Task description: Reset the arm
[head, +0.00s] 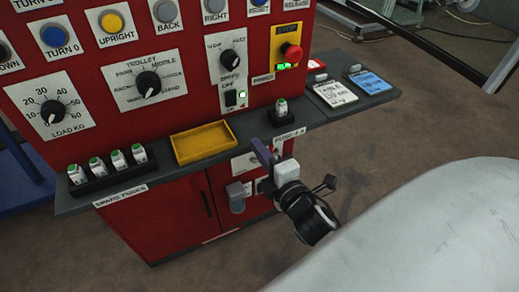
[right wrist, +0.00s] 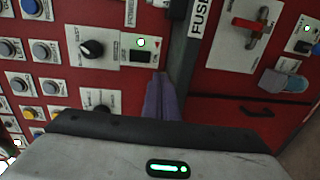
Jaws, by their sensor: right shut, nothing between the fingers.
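My right gripper (head: 264,153) is in front of the grey shelf's edge, to the right of the yellow tray. Its purple fingers are together with nothing between them. They also show pressed together in the right wrist view (right wrist: 165,97), pointing toward the red panel. In the head view the fingertips overlap the shelf edge below the single fuse; I cannot tell whether they touch it. The right arm's dark wrist (head: 312,218) comes from the lower right. My left gripper is in neither view.
A red control panel (head: 190,22) with knobs and buttons stands behind the grey shelf (head: 365,103). On the shelf are an empty yellow tray (head: 203,142), several spare fuses in a black rack (head: 107,168), one upright fuse (head: 281,107) and cards at right. Open floor lies right.

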